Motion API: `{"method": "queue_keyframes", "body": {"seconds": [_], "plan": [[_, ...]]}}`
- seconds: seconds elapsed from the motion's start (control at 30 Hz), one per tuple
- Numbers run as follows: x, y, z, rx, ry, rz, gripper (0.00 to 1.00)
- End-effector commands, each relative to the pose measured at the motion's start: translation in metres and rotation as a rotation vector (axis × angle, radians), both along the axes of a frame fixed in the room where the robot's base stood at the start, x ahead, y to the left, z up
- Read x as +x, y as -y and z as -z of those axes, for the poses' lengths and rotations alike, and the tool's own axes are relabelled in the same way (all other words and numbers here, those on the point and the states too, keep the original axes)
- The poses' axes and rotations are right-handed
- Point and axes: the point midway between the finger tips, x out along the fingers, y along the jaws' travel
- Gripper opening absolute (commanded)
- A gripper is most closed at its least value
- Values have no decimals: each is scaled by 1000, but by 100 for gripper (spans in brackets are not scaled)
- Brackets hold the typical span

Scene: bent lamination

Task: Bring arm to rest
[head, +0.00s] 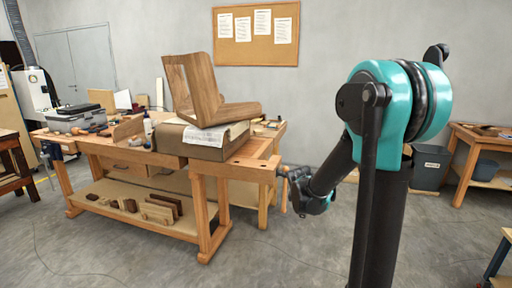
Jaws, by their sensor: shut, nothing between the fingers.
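My arm stands at the right of the head view, with teal joint covers and dark links. It bends down and left to my gripper (298,180), which is small and dark beside the bench's right end. My gripper is shut and holds nothing. Its fingertips are small and partly hidden by the wrist, and I cannot tell whether they touch the bench's vise.
A wooden workbench (232,168) fills the left and middle. On it a bent wooden piece (200,92) rests on a brown block (175,142) with paper. A grey bin (430,168) and another wooden table (470,146) stand at right. The front floor is clear.

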Motion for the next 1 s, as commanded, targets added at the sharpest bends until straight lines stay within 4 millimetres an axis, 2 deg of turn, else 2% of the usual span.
{"method": "queue_keyframes", "body": {"seconds": [0.03, 0.1, 0.4, 0.5, 0.6, 0.7, 1.0], "plan": [[-23, 4, -2, 52, 5, 73, 0], [-51, 7, -3, 129, 13, 186, 0], [-172, 11, 10, 445, 30, 674, 0], [-204, 9, 18, 531, 29, 817, 0], [-227, 7, 25, 593, 26, 924, 0], [-241, 5, 30, 631, 24, 993, 0], [-247, 4, 33, 651, 23, 1028, 0]]}}
